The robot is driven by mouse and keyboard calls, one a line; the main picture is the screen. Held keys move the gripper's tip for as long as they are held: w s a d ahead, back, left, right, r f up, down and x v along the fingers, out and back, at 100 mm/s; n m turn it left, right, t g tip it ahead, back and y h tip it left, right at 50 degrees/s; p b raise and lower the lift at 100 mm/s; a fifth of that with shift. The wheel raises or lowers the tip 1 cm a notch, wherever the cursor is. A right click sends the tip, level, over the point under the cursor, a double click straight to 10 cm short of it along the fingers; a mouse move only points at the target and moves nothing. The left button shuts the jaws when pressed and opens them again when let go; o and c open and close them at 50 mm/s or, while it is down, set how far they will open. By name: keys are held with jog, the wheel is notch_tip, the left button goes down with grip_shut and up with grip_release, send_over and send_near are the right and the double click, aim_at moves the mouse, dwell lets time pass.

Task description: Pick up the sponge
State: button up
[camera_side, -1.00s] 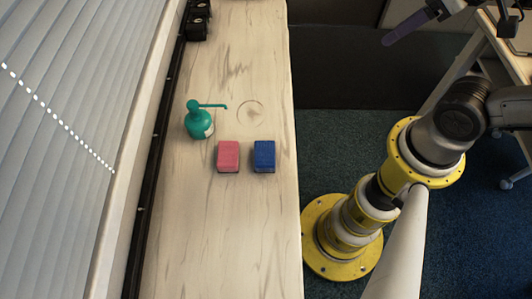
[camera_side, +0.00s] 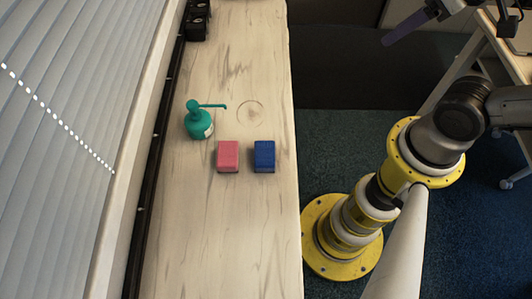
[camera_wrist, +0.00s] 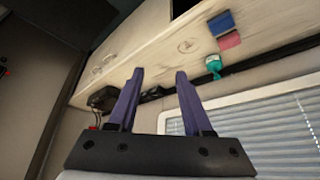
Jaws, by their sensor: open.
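Two small blocks that look like sponges lie side by side on the wooden counter, a pink one (camera_side: 228,156) on the left and a blue one (camera_side: 264,156) on the right. In the wrist view the blue block (camera_wrist: 222,23) and the pink block (camera_wrist: 230,40) show at the upper right, tilted. My gripper (camera_wrist: 158,74) is open and empty, its two purple fingers apart and far from both blocks. In the side view one purple finger (camera_side: 410,24) shows at the top right, away from the counter.
A teal pump bottle (camera_side: 199,123) stands on the counter (camera_side: 220,240) behind and left of the pink block. Black items (camera_side: 197,18) sit at the counter's far left end. Blinds (camera_side: 60,130) run along the left. The counter's near part is bare.

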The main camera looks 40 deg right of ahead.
jog(key=shift+o, duration=0.2)
dwell(0.3)
jog(key=o, duration=0.8)
jog(key=shift+c, duration=0.2)
